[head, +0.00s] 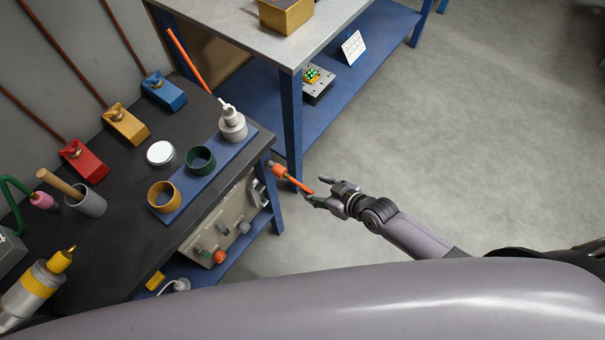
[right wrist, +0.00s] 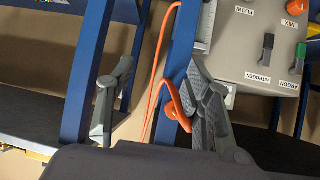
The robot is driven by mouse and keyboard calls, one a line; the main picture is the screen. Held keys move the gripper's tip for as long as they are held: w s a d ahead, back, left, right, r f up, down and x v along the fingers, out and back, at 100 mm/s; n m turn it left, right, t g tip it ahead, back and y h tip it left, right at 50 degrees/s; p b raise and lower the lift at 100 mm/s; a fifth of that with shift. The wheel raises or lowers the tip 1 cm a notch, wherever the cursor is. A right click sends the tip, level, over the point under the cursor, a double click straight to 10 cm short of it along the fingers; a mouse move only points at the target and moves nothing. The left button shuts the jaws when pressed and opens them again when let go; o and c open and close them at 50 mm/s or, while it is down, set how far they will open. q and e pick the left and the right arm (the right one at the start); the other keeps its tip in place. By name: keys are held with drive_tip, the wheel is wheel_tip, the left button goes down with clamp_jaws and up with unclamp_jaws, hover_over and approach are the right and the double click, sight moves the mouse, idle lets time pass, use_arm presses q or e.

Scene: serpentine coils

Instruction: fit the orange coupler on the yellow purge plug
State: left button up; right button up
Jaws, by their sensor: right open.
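The yellow purge plug (head: 60,261) has a brass tip and sits on a steel tube with a yellow band at the lower left of the black bench. A thick orange piece (head: 278,170), which looks like the coupler, is at the bench's right edge, with a thinner orange length running toward my right gripper. My right gripper (head: 318,190) is open beside the bench, its fingertips near that length's end. In the right wrist view, a curled orange piece (right wrist: 172,104) lies between the open fingers, close to the right one; contact is unclear. My left gripper is out of view.
A blue tray (head: 213,180) on the bench holds a yellow ring, a green ring and a white bottle. A grey cup (head: 88,202) and red, yellow and blue blocks stand nearby. A control panel (head: 220,225) is under the bench. Open floor lies right of my gripper.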

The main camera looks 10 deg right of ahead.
drive_tip(key=n+y, duration=0.1)
drive_tip(key=y, duration=0.1)
approach(284, 173)
drive_tip(key=x, duration=0.3)
drive_tip(key=b+x, duration=0.4)
drive_tip(key=x, duration=0.3)
drive_tip(key=shift+w+a+f, duration=0.2)
drive_tip(key=shift+a, duration=0.05)
drive_tip(key=shift+w+a+f+b, duration=0.2)
drive_tip(key=shift+w+a+b, duration=0.15)
drive_tip(key=shift+b, duration=0.05)
clamp_jaws()
idle(0.5)
